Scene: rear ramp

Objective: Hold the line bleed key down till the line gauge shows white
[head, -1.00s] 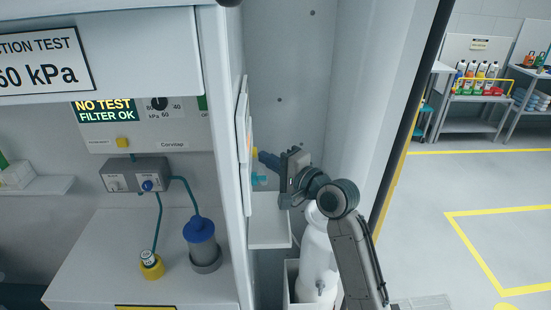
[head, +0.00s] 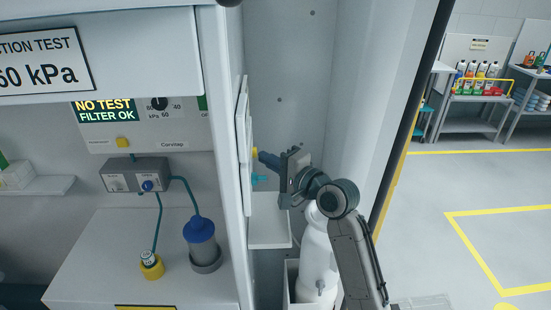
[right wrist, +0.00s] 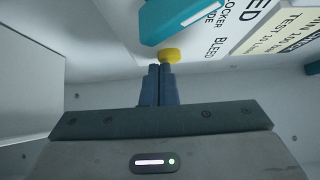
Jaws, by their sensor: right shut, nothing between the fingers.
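My right gripper (head: 262,157) reaches into the white locker bay, its blue fingers shut with nothing between them. Its fingertips are at the yellow key (head: 254,151) on the side panel (head: 243,130), which the head view shows almost edge-on. In the right wrist view the shut fingertips (right wrist: 160,70) meet the yellow key (right wrist: 170,55), apparently touching it; how far it is pressed I cannot tell. "BLEED" lettering is beside it. A teal part (right wrist: 172,26) near the key carries a bright white strip (right wrist: 202,13). The panel face above the key looks white in the head view. My left gripper is not in view.
A small white shelf (head: 268,234) is below the panel, with a white bottle (head: 317,255) under my right arm. On the left is a bench with a blue-topped canister (head: 201,242) and a test panel reading "NO TEST FILTER OK". Open floor lies right.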

